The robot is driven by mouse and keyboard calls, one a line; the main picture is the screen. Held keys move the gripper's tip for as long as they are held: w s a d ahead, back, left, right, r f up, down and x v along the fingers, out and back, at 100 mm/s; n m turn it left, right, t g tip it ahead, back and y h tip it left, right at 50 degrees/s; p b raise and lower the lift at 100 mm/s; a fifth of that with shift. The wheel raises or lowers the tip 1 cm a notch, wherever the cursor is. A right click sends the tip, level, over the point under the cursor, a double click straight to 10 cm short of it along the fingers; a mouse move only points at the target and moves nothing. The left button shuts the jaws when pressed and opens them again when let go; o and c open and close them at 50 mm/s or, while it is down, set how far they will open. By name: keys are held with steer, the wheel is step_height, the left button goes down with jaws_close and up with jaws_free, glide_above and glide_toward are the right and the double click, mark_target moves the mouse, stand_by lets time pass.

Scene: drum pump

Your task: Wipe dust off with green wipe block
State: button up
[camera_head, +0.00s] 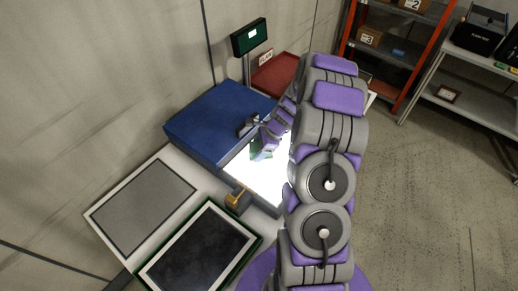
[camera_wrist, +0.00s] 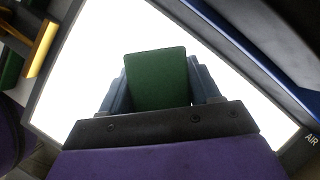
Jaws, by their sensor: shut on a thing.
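The green wipe block (camera_wrist: 157,78) is held between the two fingers of my gripper (camera_wrist: 160,85) in the wrist view. My gripper is shut on it. In the head view my gripper (camera_head: 262,152) is over a bright white lit panel (camera_head: 247,178), and the block shows only as a small dark green patch. The white panel also fills much of the wrist view (camera_wrist: 100,50). I cannot tell whether the block touches the panel. No dust can be made out on the glaring surface. My arm hides the panel's right side.
A blue box-like lid (camera_head: 212,118) stands behind the panel. A yellow-handled item (camera_head: 237,198) sits at its front left edge. A dark framed tray (camera_head: 198,252) and a grey mat (camera_head: 143,206) lie to the left. A red tray (camera_head: 277,77) and green display (camera_head: 249,36) are behind.

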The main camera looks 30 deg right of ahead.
mark_target(252, 143)
steer(key=shift+w+a+r+p, duration=0.1)
steer(key=shift+w+a+p, duration=0.2)
steer(key=shift+w+p, duration=0.35)
steer(key=shift+w+a+r+p, duration=0.1)
steer(key=shift+w+a+p, duration=0.25)
steer(key=shift+w, duration=0.35)
steer(key=shift+w+d+r+p, duration=0.1)
steer(key=shift+w+d+p, duration=0.1)
steer(key=shift+p, duration=0.15)
steer(key=shift+r+p, duration=0.15)
steer(key=shift+p, duration=0.25)
